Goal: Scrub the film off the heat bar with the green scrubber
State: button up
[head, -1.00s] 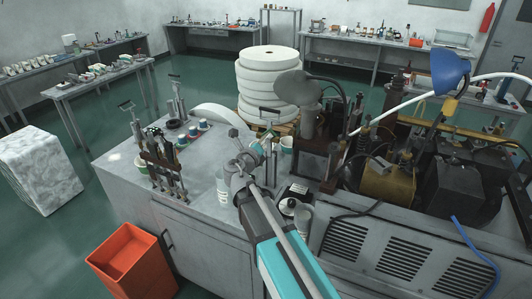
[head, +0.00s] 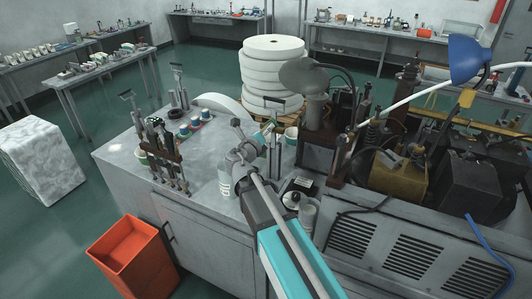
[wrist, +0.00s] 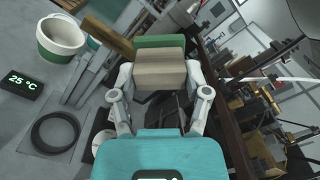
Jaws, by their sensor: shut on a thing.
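In the wrist view my gripper (wrist: 161,85) is closed on the two sides of the green scrubber (wrist: 160,42), a block with a tan body and a green layer at its far side. In the head view my gripper (head: 258,140) is small and over the bench beside the machine, and a small patch of green shows there. I cannot pick out the heat bar for certain; the scrubber and fingers cover the middle of the wrist view. I cannot tell whether the scrubber touches anything, and no film can be made out.
The machine (head: 400,170) with dark blocks, hoses and a blue lamp (head: 468,60) crowds the right. A white bottle (head: 224,181) and a tool rack (head: 165,155) stand on the bench. A cup (wrist: 58,38), a 25 °C display (wrist: 20,84) and a black ring (wrist: 55,133) lie left of my gripper.

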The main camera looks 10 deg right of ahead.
notch_tip(320, 180, down, 8)
jog(key=b, duration=0.7)
jog(key=shift+w+d, duration=0.1)
jog(key=shift+x, duration=2.8)
jog(key=shift+x, duration=0.95)
jog(key=shift+w+a, duration=0.6)
jog(key=shift+a, duration=0.2)
jog(key=shift+w+a, duration=0.55)
jog(key=shift+a, duration=0.25)
jog(key=shift+a, duration=0.1)
jog(key=shift+w+a+r, duration=0.1)
jog(key=shift+w+a, duration=1.15)
jog(key=shift+a, duration=0.25)
